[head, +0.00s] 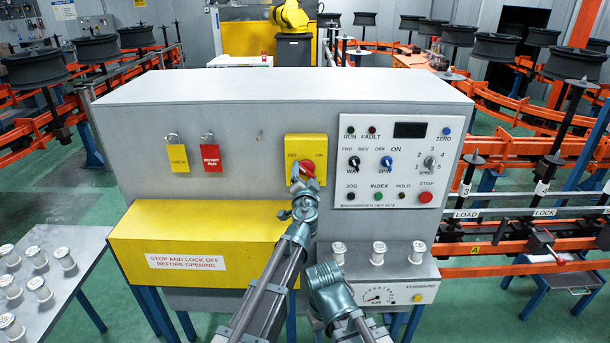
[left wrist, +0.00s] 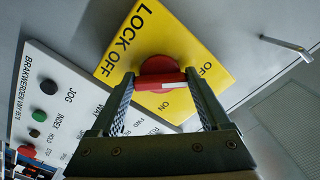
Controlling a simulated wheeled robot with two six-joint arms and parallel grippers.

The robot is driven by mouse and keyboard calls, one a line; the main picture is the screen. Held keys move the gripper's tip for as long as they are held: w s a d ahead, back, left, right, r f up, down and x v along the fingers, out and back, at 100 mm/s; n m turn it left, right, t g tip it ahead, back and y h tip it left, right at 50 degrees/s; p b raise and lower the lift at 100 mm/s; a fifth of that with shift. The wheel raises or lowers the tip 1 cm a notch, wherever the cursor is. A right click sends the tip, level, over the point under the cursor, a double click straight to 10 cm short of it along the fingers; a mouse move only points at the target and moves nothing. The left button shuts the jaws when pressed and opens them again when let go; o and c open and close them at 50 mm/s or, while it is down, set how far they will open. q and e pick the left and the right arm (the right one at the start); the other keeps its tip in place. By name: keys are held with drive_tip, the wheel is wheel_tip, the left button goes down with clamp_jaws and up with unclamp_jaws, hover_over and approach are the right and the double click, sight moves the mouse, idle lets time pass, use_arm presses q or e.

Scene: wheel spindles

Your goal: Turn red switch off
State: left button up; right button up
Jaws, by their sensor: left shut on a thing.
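The red switch (head: 308,168) is a round rotary knob on a yellow plate (head: 318,148) on the front of the grey cabinet. The plate has OFF at its left and ON at its right in the head view. In the left wrist view, the red switch (left wrist: 158,68) has a bar handle with a pale mark. My left gripper (head: 299,178) is shut on the switch handle; its fingers (left wrist: 160,85) sit at both ends of the bar. Part of the knob is hidden behind the gripper in the head view. My right arm is low in front of the cabinet; its fingers cannot be made out.
The control panel (head: 397,160) with small knobs and buttons is right of the switch. Yellow and red tags (head: 211,157) hang at the left. A yellow cover (head: 195,235) juts out below. White spools (head: 379,251) stand on a ledge at the lower right.

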use_arm(q)
drive_tip(key=shift+s, duration=0.1)
idle(0.3)
drive_tip(key=o, duration=1.2)
